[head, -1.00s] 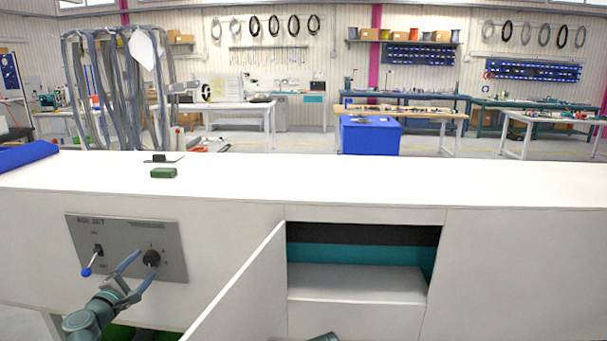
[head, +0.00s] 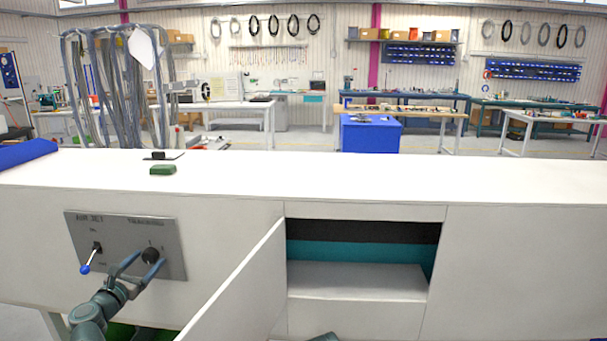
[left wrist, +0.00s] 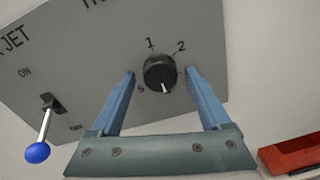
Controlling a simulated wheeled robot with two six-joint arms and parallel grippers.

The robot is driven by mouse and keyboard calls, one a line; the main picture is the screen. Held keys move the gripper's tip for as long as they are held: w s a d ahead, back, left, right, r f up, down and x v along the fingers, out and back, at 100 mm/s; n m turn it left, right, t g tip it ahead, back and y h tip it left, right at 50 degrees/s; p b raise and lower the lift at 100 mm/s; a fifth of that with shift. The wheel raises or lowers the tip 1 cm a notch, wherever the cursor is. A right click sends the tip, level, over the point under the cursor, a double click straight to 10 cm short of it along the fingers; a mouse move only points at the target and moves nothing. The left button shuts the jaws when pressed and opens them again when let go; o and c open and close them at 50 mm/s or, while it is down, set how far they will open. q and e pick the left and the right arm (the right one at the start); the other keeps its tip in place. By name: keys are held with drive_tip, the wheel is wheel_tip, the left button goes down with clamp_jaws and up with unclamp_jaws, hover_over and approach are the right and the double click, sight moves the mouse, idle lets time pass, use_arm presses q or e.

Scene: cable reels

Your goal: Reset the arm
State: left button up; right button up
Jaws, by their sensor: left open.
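My left gripper (head: 140,264) is open in front of a grey control panel (head: 178,226) on the white cabinet. Its blue fingers stand either side of the round black knob (head: 150,256). In the left wrist view, the fingertips flank the knob (left wrist: 159,74), with a gap on each side; contact is not visible. The knob's white mark points down, and the labels 1 and 2 show above it. At the left of the panel is a toggle switch with a blue ball tip (left wrist: 37,152), tilted down. My right gripper is not seen.
A white cabinet door (head: 240,290) stands open right of my left arm, beside an open compartment (head: 355,280). A green block (head: 162,169) lies on the white top (head: 380,178). A red tray (left wrist: 292,150) shows at the left wrist view's lower right.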

use_arm(q)
drive_tip(key=shift+n, duration=0.9)
drive_tip(key=shift+d, duration=0.1)
